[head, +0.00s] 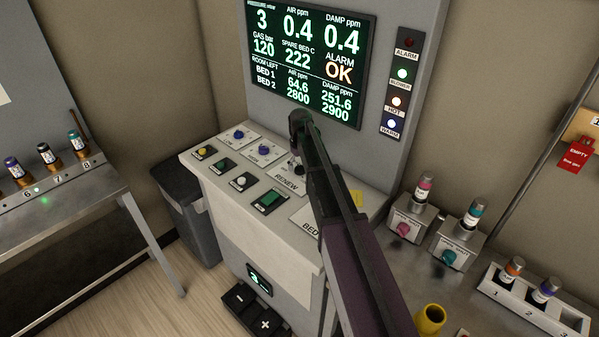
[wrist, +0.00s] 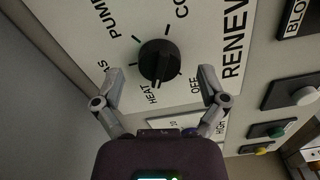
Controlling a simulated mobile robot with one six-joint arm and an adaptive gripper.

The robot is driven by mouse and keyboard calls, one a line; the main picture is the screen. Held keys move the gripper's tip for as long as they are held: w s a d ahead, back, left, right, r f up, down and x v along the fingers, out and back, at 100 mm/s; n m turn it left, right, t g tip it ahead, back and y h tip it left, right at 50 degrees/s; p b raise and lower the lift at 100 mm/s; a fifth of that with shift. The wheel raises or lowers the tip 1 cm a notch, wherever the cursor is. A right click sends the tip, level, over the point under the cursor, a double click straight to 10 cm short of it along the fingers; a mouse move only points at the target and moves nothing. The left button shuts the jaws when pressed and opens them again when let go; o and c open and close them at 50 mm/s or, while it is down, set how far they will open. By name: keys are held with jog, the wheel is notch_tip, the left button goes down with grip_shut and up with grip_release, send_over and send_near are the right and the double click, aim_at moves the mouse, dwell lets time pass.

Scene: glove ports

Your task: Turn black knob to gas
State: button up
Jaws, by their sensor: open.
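The black knob (wrist: 160,61) sits on a white panel marked RENEW in the wrist view. Labels ring it: PUMP, a cut-off CO, OFF, HEAT, and one showing only "AS" at the left. The knob's ridge appears to point toward HEAT, down in this view. My gripper (wrist: 160,73) is open, with one finger on either side of the knob and visible gaps to both. I cannot tell its depth from the panel. In the head view my arm covers most of the knob's area beside the RENEW label (head: 289,183).
Beside the knob are several coloured buttons, including a green one (head: 221,164) and a white one (head: 241,182). A display (head: 310,60) stands behind the console, reading ALARM OK. A right-hand bench holds vials and a yellow cup (head: 430,318). A grey bin (head: 188,210) stands left.

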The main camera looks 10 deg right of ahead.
jog(key=shift+f+b, duration=0.3)
jog(key=shift+f, duration=0.2)
jog(key=c, duration=1.2)
